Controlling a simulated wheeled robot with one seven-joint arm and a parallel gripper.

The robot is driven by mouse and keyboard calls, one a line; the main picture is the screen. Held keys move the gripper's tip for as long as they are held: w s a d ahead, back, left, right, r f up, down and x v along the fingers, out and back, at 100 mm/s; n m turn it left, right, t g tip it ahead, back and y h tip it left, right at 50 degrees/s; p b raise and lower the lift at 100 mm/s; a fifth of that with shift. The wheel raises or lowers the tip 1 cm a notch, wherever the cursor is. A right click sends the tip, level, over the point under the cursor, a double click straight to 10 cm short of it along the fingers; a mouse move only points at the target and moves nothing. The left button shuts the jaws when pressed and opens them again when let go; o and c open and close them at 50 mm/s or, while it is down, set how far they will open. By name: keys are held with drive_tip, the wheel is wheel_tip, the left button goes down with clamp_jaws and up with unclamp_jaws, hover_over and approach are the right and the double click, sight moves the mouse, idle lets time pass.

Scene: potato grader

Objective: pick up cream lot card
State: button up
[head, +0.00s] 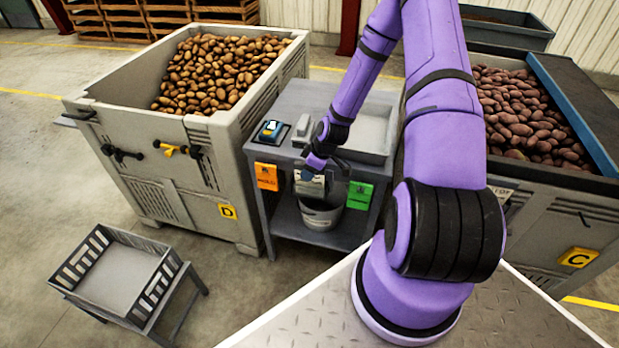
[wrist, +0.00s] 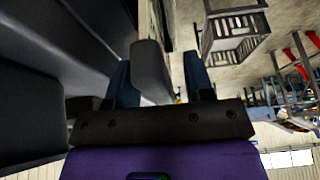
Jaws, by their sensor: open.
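The cream lot card (head: 308,187) hangs at the front edge of the grey work table (head: 285,125), between an orange card (head: 266,176) and a green card (head: 359,195). My gripper (head: 318,165) is at that front edge, right at the cream card, and hides its upper part. In the wrist view my gripper (wrist: 158,78) is open, with a dark finger on each side. A grey rounded form (wrist: 150,70) stands between the fingers; I cannot tell whether it is the table edge. The cream card is not clearly seen in the wrist view.
A bucket (head: 320,213) stands on the table's lower shelf below the cream card. A large potato crate D (head: 160,150) stands left, and crate C (head: 535,225) right. A slotted stand (head: 120,275) is front left. The table top holds a tray (head: 365,135) and a small device (head: 271,132).

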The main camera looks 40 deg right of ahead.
drive_tip(key=shift+f, duration=0.2)
idle(0.4)
clamp_jaws()
